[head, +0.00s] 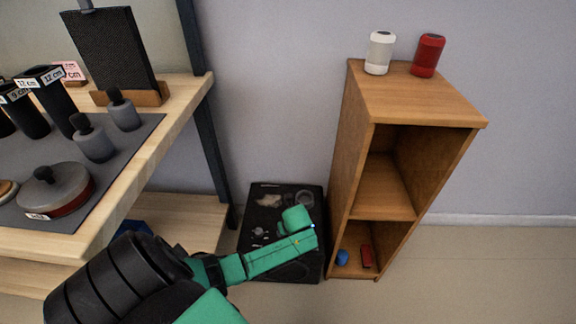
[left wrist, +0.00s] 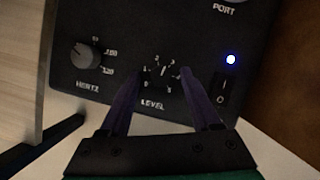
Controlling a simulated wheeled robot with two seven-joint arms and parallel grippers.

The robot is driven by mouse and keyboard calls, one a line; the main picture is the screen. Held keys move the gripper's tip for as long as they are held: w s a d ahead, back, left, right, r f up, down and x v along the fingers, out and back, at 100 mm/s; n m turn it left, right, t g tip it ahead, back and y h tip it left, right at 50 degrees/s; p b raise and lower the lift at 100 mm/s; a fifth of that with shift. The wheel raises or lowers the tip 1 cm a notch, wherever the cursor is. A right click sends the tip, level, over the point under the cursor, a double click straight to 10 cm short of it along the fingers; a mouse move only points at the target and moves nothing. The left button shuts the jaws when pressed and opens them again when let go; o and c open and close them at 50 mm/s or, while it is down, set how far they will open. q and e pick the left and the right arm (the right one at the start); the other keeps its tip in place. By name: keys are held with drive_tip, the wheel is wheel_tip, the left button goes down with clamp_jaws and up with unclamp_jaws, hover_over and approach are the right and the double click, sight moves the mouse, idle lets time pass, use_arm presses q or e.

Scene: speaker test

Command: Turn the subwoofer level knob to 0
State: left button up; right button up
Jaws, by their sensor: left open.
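The subwoofer is a black box (head: 300,273) on the floor between the table and the shelf, partly covered by my left arm in the head view. In the left wrist view its dark panel (left wrist: 115,20) shows a small black level knob (left wrist: 162,75), ringed by white numbers 0 to 5 above the word LEVEL. A short light mark shows on the knob, but its exact setting is hard to read. My left gripper (left wrist: 165,80) is open, its two dark fingers on either side of the knob. Contact cannot be told. My right gripper is not in view.
A grey hertz knob (left wrist: 86,55) is left of the level knob. A lit blue light (left wrist: 231,59) and a power switch (left wrist: 221,90) are to the right. A wooden shelf (head: 385,185) stands close on the right, a table (head: 165,135) on the left.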

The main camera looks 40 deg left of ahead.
use_arm(q)
drive_tip(key=shift+w+a+f, duration=0.1)
drive_tip(key=shift+f, duration=0.25)
clamp_jaws()
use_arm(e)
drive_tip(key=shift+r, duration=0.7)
